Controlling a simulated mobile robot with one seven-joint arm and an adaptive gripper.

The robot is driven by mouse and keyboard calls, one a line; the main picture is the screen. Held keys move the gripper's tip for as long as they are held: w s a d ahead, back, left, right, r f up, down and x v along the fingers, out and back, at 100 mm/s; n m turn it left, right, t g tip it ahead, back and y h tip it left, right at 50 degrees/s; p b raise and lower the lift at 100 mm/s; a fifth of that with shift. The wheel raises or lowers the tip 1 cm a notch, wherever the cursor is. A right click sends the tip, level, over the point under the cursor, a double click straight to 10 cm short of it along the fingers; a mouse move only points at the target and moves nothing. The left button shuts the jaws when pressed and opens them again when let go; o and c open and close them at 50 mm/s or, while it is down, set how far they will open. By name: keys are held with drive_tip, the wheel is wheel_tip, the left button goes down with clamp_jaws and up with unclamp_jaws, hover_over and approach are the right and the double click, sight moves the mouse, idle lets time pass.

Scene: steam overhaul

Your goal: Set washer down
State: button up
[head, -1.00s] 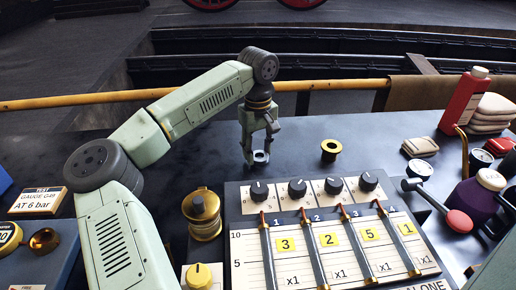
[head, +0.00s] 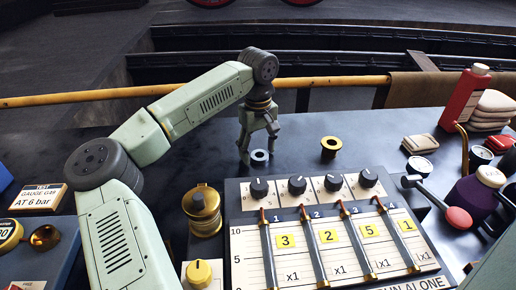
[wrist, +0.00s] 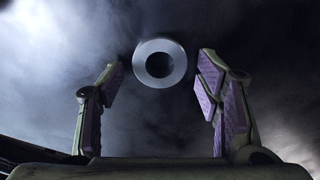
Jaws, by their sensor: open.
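The washer (head: 259,157) is a small grey metal ring lying flat on the dark tabletop, just behind the dial panel. It also shows in the wrist view (wrist: 160,63), centred beyond the fingertips with a clear gap on each side. My gripper (head: 258,150) is open and empty above and around the washer in the head view. In the wrist view its purple-padded fingers (wrist: 158,75) stand wide apart and do not touch the ring.
A brass flanged bushing (head: 330,148) stands to the right of the washer. The panel with black knobs and sliders (head: 320,235) lies in front. A brass-lidded jar (head: 203,210) is at the front left. The tabletop behind the bushing is clear.

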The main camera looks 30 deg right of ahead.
wheel_tip(320, 180, up, 12)
drive_tip(key=b, duration=0.2)
drive_tip(key=shift+r, duration=0.15)
idle(0.5)
